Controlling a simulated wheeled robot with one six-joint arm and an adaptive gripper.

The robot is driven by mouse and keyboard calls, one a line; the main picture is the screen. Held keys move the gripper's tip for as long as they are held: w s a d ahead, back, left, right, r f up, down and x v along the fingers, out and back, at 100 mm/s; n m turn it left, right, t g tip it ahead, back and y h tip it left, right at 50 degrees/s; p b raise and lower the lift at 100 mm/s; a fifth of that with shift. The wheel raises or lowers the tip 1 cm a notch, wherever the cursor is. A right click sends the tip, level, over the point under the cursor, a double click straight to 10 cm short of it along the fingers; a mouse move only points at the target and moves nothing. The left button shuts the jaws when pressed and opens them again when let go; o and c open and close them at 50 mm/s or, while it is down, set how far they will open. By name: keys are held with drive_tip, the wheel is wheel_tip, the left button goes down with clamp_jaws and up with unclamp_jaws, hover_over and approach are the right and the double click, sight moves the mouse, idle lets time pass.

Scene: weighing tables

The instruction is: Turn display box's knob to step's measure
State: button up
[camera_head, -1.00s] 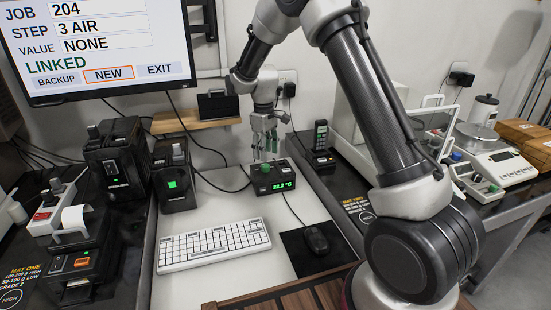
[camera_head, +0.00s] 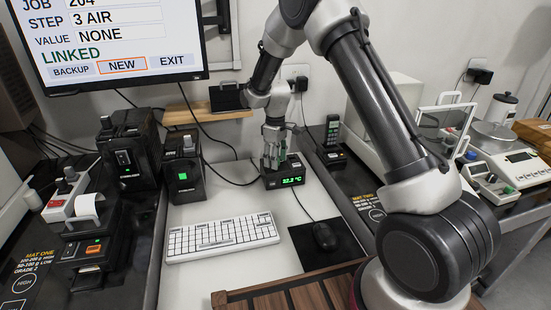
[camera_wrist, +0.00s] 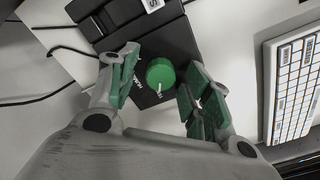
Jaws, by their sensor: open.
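The display box (camera_head: 291,181) is small and black, with a lit green readout that looks like 22.2 °C; it stands at the back of the white desk. In the wrist view its green round knob (camera_wrist: 160,74) with a white pointer mark lies between my open fingers, apart from both. Lettering is printed beside the knob, partly hidden. My gripper (camera_wrist: 158,84) is open, with green finger pads; in the head view my gripper (camera_head: 274,160) is just above the box and hides its knob. The monitor (camera_head: 110,40) reads STEP 3 AIR, VALUE NONE, LINKED.
A white keyboard (camera_head: 220,237) lies in front of the box, and a mouse (camera_head: 324,236) rests on a black pad. A black device with a green light (camera_head: 184,175) stands left of the box. A handset (camera_head: 332,132) stands right.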

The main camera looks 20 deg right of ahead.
drive_tip(key=c, duration=1)
drive_tip(key=shift+c, duration=0.2)
